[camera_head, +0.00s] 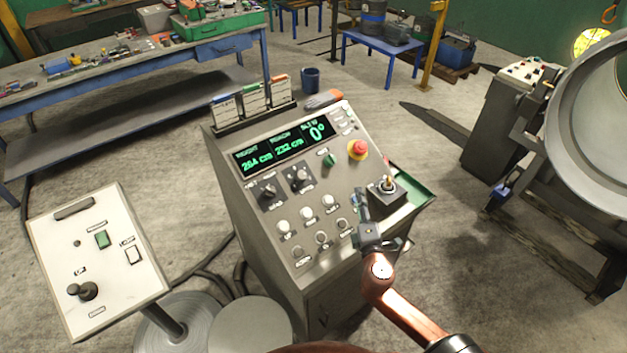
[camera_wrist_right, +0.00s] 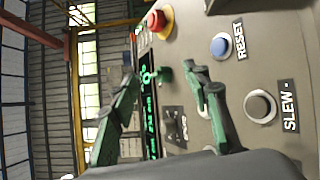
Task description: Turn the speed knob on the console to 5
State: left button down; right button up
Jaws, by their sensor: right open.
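The grey console (camera_head: 262,140) stands in the middle of the head view with a green-lit display (camera_head: 281,146) on its sloped face. Two black rotary knobs, one on the left (camera_head: 269,191) and one on the right (camera_head: 300,177), sit below the display. Their labels and pointer settings are too small to read, so I cannot tell which is the speed knob. My right gripper (camera_head: 361,208) is over the panel's lower right side, apart from both black knobs. In the wrist view its two fingers (camera_wrist_right: 165,85) are spread and nothing is held between them. My left gripper is out of view.
A red mushroom button (camera_head: 357,149), a green switch (camera_head: 330,159) and a joystick (camera_head: 388,184) share the console. Several pale buttons (camera_head: 308,213) lie below the knobs. The wrist view shows a blue RESET button (camera_wrist_right: 221,45). A white control box (camera_head: 95,255) stands left.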

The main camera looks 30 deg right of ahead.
aim_at(305, 177)
jog(key=w+a+n+y+p, duration=0.1)
jog(key=w+a+n+y, duration=0.2)
jog(key=n, duration=0.4)
jog(key=w+a+n+t+y+p, duration=0.1)
jog(key=w+a+n+y, duration=0.2)
jog(key=n, duration=0.5)
jog(key=w+a+r+n+y+p, duration=0.1)
jog(key=w+a+n+y, duration=0.2)
jog(key=n, duration=0.5)
jog(key=shift+w+t+y, duration=0.3)
jog(key=shift+w+y, duration=0.15)
jog(key=shift+y, duration=0.65)
jog(key=shift+w+f+n, duration=0.15)
jog(key=shift+f+n, duration=0.1)
jog(key=shift+n, duration=0.15)
jog(key=shift+p+x, duration=0.35)
jog(key=shift+x, duration=3.5)
jog(key=shift+f, duration=0.15)
jog(key=shift+c, duration=0.6)
